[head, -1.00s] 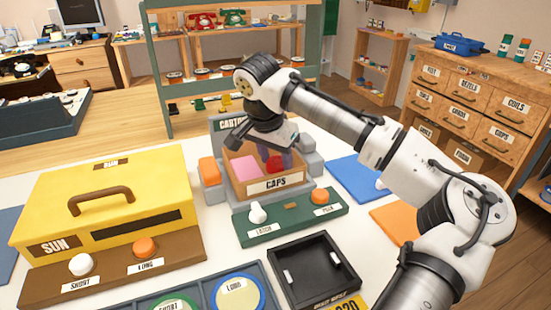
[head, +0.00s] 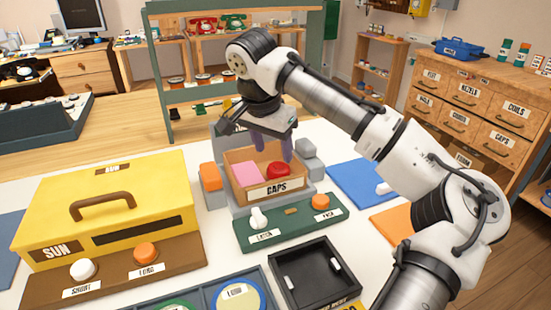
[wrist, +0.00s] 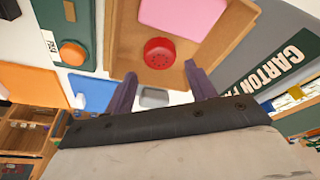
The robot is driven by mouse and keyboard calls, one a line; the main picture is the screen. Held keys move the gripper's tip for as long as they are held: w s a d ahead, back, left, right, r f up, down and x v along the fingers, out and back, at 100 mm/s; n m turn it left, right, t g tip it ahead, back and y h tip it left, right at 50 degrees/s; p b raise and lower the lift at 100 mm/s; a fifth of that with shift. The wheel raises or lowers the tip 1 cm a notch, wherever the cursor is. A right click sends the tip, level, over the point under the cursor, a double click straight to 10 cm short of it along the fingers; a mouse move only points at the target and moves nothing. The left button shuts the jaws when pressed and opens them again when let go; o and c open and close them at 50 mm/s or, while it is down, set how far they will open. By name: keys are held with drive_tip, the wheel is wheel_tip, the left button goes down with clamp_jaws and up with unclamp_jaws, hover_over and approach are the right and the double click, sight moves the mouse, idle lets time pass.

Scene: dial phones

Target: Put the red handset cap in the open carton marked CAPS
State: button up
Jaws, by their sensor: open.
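The red handset cap (head: 279,169) lies inside the open carton marked CAPS (head: 276,190), on the right side of its floor. It also shows in the wrist view as a round red cap with small holes (wrist: 160,53). A pink piece (head: 246,174) lies beside it in the carton. My gripper (head: 272,148) is above the carton, its purple fingers spread apart with nothing between them. In the wrist view the two fingers (wrist: 162,88) are apart and clear of the cap.
The carton sits in a grey stand with an orange block (head: 210,177) at its left. A green panel (head: 290,222) with a white knob and an orange button is in front. A yellow SUN box (head: 105,205) stands left. A black tray (head: 314,272) is nearer.

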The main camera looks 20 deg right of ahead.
drive_tip(key=v, duration=0.6)
drive_tip(key=shift+r, duration=0.3)
